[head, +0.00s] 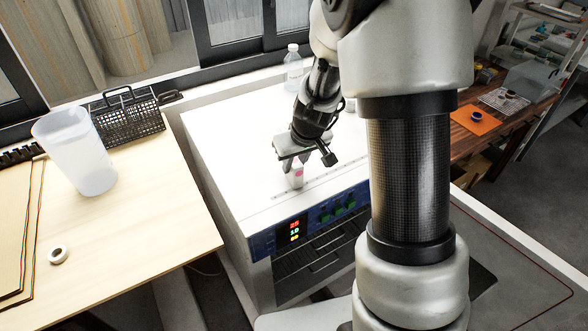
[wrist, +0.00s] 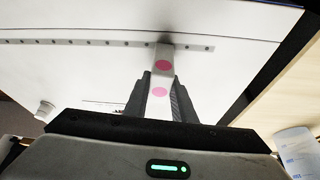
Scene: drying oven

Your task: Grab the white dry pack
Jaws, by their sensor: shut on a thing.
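The white dry pack (head: 297,174) has pink dots and stands on top of the white drying oven (head: 240,150), near its front edge. In the wrist view the pack (wrist: 161,78) shows two pink dots and sits between the dark fingers. My gripper (head: 294,160) is shut on the pack from above; it also shows in the wrist view (wrist: 159,95). The fingers hide part of the pack's sides. I cannot tell whether its bottom touches the oven top.
A clear bottle (head: 293,68) stands at the back of the oven top. At left, a wooden table (head: 130,225) holds a translucent pitcher (head: 82,150), a black wire basket (head: 127,118) and a tape roll (head: 58,255). The oven top left of my gripper is clear.

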